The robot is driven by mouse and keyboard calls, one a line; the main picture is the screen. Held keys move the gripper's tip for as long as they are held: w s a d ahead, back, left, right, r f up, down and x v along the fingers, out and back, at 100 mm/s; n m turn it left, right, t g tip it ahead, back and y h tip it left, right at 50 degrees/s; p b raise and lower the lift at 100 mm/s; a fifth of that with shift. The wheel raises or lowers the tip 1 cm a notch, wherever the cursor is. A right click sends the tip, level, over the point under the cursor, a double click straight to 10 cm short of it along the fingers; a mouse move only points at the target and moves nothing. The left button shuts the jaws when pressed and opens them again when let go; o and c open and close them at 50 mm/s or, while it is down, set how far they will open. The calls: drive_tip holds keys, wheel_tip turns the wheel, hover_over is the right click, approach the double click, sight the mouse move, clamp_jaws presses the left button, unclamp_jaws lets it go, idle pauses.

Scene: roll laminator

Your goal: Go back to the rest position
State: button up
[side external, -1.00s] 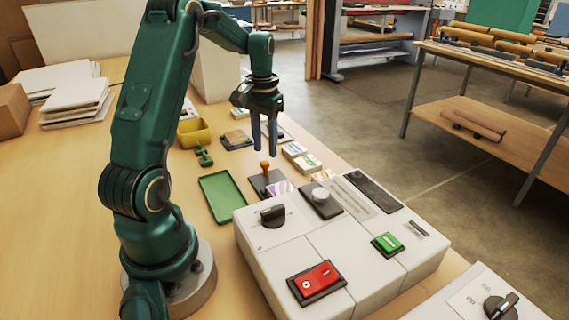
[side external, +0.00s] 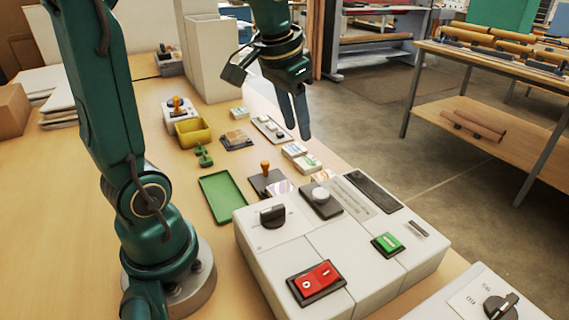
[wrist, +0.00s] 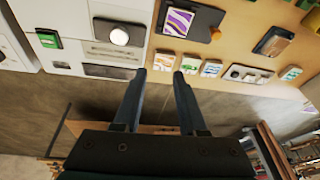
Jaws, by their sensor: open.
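My gripper (side external: 294,117) is open and empty in the side external view. It hangs in the air above the right edge of the table, beyond the white control box (side external: 320,250). In the wrist view, the two fingers of my gripper (wrist: 160,80) stand apart with nothing between them. They point toward the table edge, near a row of small card stacks (wrist: 200,66).
The white box carries a red rocker switch (side external: 317,280), a green button (side external: 387,242) and a black knob (side external: 272,215). A green tray (side external: 222,197), a yellow bin (side external: 193,132) and a wooden-handled stamp (side external: 266,178) lie on the table. Floor shows beyond the edge.

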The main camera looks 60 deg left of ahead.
drive_tip(key=s+d+f+m+t+h, duration=0.1)
drive_tip(key=s+d+f+t, duration=0.1)
drive_tip(key=s+d, duration=0.7)
drive_tip(key=shift+s+d+f, duration=0.2)
drive_tip(key=shift+s+f, duration=0.15)
drive_tip(key=shift+s, duration=0.35)
